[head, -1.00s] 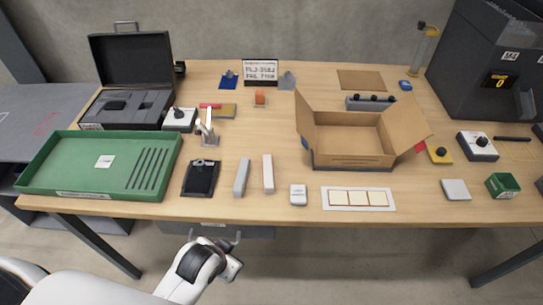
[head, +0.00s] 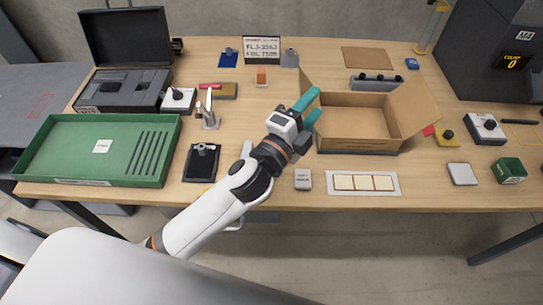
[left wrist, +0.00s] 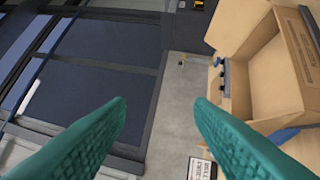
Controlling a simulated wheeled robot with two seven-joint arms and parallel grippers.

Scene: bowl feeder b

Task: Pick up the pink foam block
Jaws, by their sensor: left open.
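I cannot tell for sure which one is the pink foam block. My left gripper (head: 311,108) is raised over the table by the left wall of the cardboard box, to the right of and nearer than both pieces. Its teal fingers are apart with nothing between them, also in the left wrist view (left wrist: 160,110). Neither piece shows clearly there. My right gripper is out of view.
The open cardboard box (head: 358,144) is right beside my left gripper. A green tray (head: 28,160) and a black open case (head: 122,50) are at left. A sign (head: 262,49) stands at the back. My arm covers part of the table's front middle.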

